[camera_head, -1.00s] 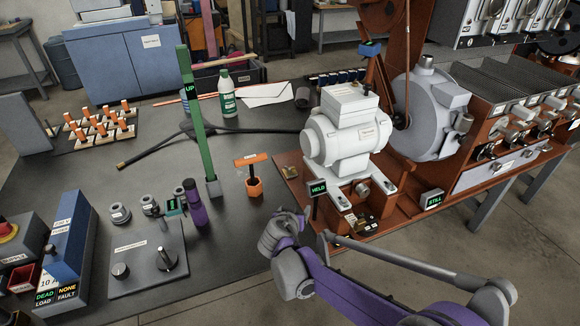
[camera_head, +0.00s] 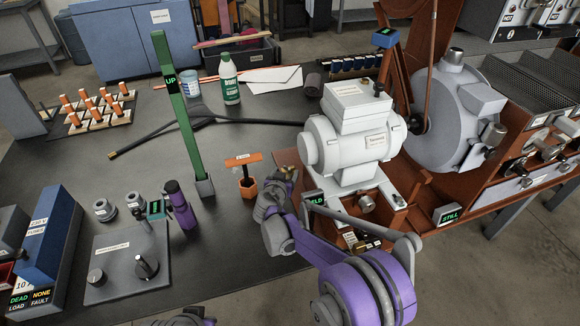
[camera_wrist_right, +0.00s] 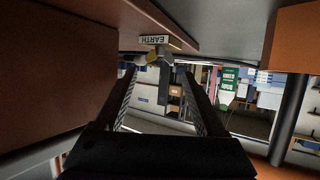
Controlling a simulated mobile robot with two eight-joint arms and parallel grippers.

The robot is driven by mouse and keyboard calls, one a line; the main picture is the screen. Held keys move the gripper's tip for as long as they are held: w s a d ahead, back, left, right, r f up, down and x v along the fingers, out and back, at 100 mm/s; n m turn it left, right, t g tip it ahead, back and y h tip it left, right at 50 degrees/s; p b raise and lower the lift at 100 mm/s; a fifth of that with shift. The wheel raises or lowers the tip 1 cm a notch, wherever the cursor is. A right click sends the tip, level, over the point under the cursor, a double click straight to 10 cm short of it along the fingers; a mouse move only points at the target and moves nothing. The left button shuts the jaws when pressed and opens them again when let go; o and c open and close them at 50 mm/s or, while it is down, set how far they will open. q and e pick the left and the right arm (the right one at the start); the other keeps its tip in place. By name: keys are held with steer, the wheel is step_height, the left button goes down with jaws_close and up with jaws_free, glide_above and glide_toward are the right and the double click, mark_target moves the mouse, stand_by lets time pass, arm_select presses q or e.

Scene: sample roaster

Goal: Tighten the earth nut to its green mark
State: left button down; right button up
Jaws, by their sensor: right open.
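In the right wrist view, a white EARTH label (camera_wrist_right: 155,40) sits on a reddish-brown edge. A small brass and grey fitting, apparently the earth nut (camera_wrist_right: 153,58), is just below it. My right gripper (camera_wrist_right: 161,72) is open, its ridged fingers on either side of the view, with the fitting beyond and between the tips. I cannot tell whether they touch it. In the head view my right gripper (camera_head: 284,184) is at the left corner of the reddish-brown machine base (camera_head: 284,158), and hides most of the nut's place. No green mark on the nut can be made out.
An orange T-handle tool (camera_head: 243,160) stands close left of my right gripper. A green post marked UP (camera_head: 180,115) and a purple cylinder (camera_head: 180,205) stand farther left. The grey motor (camera_head: 350,140) is to the right. Dark table (camera_head: 110,175) is bare at left-middle.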

mark_target(289, 167)
steer(key=x, duration=0.6)
steer(key=shift+w+d+f+b, duration=0.1)
steer(key=shift+w+f+b, duration=0.05)
steer(key=shift+b, duration=0.25)
steer(key=shift+c, duration=0.3)
steer(key=c, duration=1)
steer(key=shift+m+g+h+p, duration=0.5)
steer(key=shift+m+h+p, duration=0.45)
steer(key=shift+m+h, duration=0.2)
steer(key=shift+c, duration=0.2)
steer(key=shift+m+g+h, duration=0.6)
steer(key=shift+m+h, duration=0.35)
steer(key=shift+h, duration=0.1)
steer(key=shift+m+g+h, duration=0.5)
steer(key=shift+m+h, duration=0.3)
steer(key=o, duration=1.1)
